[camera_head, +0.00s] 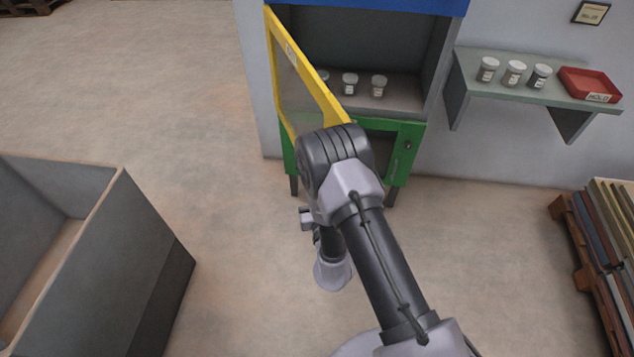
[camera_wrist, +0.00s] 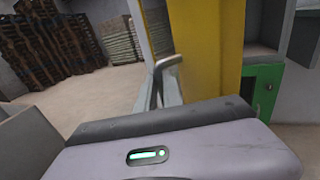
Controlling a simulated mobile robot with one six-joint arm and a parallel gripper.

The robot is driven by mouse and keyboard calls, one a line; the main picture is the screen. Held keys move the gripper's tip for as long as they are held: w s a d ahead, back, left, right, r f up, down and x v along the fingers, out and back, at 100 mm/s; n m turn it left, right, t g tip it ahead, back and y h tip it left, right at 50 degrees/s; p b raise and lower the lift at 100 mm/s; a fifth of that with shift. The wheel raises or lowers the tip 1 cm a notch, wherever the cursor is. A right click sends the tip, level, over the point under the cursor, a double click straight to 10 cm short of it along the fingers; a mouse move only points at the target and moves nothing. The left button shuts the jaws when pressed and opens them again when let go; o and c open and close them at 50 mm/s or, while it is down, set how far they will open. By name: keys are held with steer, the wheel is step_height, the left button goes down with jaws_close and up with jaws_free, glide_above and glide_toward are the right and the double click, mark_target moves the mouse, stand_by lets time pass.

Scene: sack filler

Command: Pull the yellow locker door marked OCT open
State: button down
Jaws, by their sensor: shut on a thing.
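The yellow-framed locker door (camera_head: 300,62) has a clear panel and stands swung outward from the cabinet, with its far edge at the left. A small pale label sits on its upper frame, too small to read. The door's yellow frame (camera_wrist: 207,50) fills the middle of the wrist view, with a grey bar handle (camera_wrist: 170,62) on its left side. My gripper (camera_wrist: 160,88) is shut on this handle; the wrist housing hides part of the jaws. In the head view my arm covers the door's near lower end and the handle.
Behind the door, the open compartment holds white-lidded jars (camera_head: 350,84). A green lower cabinet (camera_head: 408,145) stands below. A wall shelf (camera_head: 525,92) with jars and a red tray (camera_head: 590,84) is at right. A grey bin (camera_head: 120,250) stands at left, with bare floor between.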

steer(key=shift+w+r, duration=0.1)
steer(key=shift+r, duration=0.05)
steer(key=c, duration=1.5)
jaws_free()
steer(key=shift+w+a, duration=0.1)
steer(key=shift+w, duration=0.05)
